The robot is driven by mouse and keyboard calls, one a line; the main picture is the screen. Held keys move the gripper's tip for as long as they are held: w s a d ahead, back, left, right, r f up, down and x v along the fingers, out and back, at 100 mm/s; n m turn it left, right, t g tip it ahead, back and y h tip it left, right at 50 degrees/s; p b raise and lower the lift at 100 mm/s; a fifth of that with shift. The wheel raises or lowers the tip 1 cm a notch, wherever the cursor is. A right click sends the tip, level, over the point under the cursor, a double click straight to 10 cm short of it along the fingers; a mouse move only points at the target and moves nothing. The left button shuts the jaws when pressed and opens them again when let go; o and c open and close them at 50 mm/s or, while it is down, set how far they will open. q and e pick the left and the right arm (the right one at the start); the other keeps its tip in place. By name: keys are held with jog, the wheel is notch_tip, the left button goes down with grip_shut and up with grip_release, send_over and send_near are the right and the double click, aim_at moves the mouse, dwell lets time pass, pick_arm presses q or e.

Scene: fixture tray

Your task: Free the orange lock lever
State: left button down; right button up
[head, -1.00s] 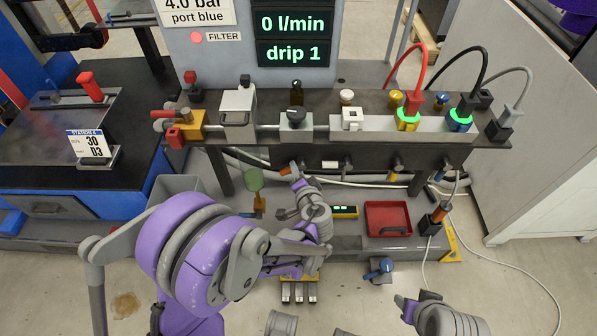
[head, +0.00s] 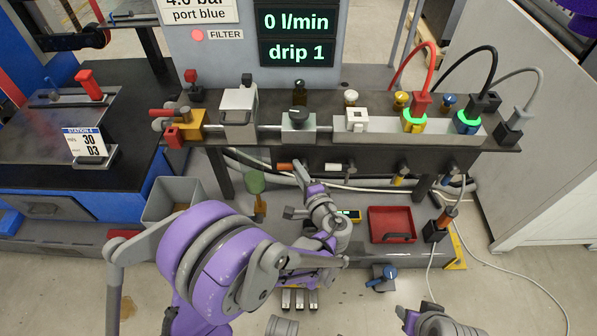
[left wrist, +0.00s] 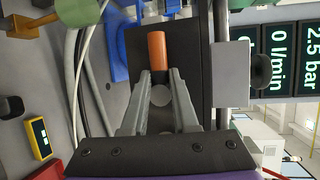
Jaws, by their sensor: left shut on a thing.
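The orange lock lever (head: 285,166) sticks out under the front edge of the dark bench, at the left end of a row of coloured levers. In the left wrist view the orange lever (left wrist: 157,50) shows as a cylinder pointing away between the fingers. My left gripper (head: 298,168) is shut on it, with one finger on each side of its near part. Its tip stays in sight beyond the fingers. My right gripper (head: 402,313) is only partly in view at the bottom, well below the bench; its jaws do not show clearly.
A red tray (head: 391,224) and a grey bin (head: 172,199) are below. A green-topped post (head: 255,182) stands left of my left forearm.

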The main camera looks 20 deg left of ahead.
pick_arm(q)
jog(key=shift+w+d+r, duration=0.1)
jog(key=shift+w+d, duration=0.05)
jog(key=c, duration=0.7)
grip_release()
jog(key=p+v, duration=0.1)
jog(key=v, duration=1)
